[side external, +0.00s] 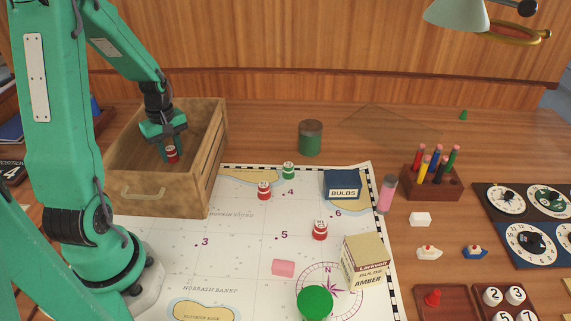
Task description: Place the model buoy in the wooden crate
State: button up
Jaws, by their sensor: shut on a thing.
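My gripper (171,146) is shut on a small red model buoy (172,156) with a pale top. It holds the buoy low, within the outline of the open wooden crate (180,195) at the left. The crate has a rope-like handle on its front wall. I cannot tell whether the buoy touches the crate's floor. Other similar buoys stand on the chart: a red one (264,191), a green one (288,171) and another red one (320,231).
A pencil block (432,182) and dials are at the right.

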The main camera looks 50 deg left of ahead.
aim_at(173, 160)
jog(key=shift+f, duration=1.65)
jog(key=shift+f, duration=0.1)
jog(key=o, duration=0.9)
jog(key=shift+o, duration=0.2)
notch_tip(173, 160, up, 12)
jog(key=shift+r, duration=0.15)
